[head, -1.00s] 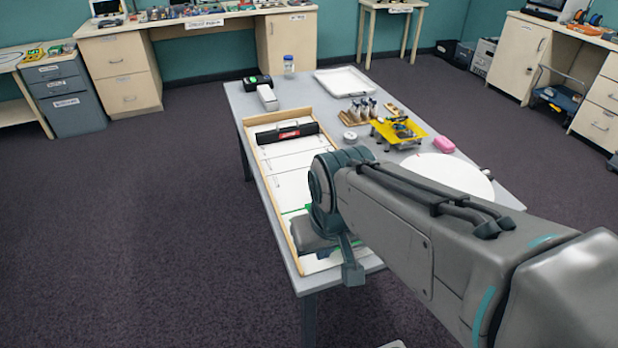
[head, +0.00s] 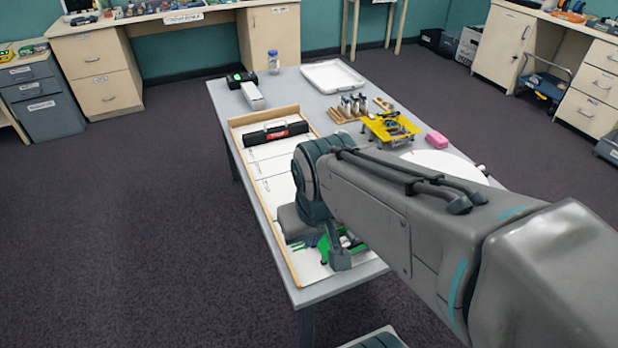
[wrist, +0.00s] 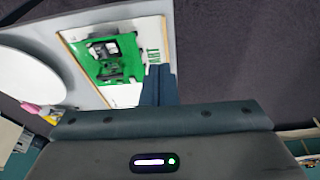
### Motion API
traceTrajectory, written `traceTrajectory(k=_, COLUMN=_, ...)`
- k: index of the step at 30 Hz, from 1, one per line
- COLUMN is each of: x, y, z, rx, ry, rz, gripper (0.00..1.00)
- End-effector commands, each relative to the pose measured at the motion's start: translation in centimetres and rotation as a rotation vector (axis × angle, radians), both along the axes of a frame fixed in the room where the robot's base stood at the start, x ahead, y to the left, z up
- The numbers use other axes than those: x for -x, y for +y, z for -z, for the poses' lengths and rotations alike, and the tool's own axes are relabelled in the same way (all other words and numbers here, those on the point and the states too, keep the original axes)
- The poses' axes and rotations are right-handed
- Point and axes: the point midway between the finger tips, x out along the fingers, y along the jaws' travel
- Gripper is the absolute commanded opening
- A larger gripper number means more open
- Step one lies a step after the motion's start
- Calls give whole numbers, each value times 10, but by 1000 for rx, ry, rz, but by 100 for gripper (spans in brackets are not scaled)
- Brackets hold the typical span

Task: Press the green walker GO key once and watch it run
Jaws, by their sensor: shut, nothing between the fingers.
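A green walker (wrist: 118,60) with a dark mechanism on top sits at the near end of the white framed track (head: 275,185). In the head view its green part (head: 335,243) shows partly behind my arm. My gripper (wrist: 159,78) is shut and empty; in the wrist view its fingertips overlap the walker's near side, and I cannot tell whether they touch it. A black box with a green light or button (head: 242,79) stands at the table's far left corner.
A black bar with a red label (head: 277,133) lies across the track's far end. A yellow stand (head: 390,127), a pink block (head: 437,139), a white round disc (head: 440,164) and a white tray (head: 332,76) are on the table (head: 300,92). Floor at left is clear.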

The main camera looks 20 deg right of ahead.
Motion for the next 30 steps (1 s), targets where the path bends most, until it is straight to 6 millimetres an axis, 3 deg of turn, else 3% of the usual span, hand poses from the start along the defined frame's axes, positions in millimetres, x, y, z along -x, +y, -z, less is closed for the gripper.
traceTrajectory(k=5, x=-46, y=-44, z=-1, rx=151, ry=-78, rz=-18, gripper=0)
traceTrajectory(k=11, x=-133, y=-113, z=2, rx=393, ry=-225, rz=-186, gripper=0)
traceTrajectory(k=15, x=-186, y=-146, z=17, rx=482, ry=-318, rz=-378, gripper=0)
traceTrajectory(k=18, x=-214, y=-159, z=35, rx=492, ry=-380, rz=-530, gripper=0)
traceTrajectory(k=23, x=-237, y=-164, z=68, rx=436, ry=-470, rz=-744, gripper=0)
traceTrajectory(k=30, x=-240, y=-160, z=96, rx=345, ry=-544, rz=-905, gripper=0)
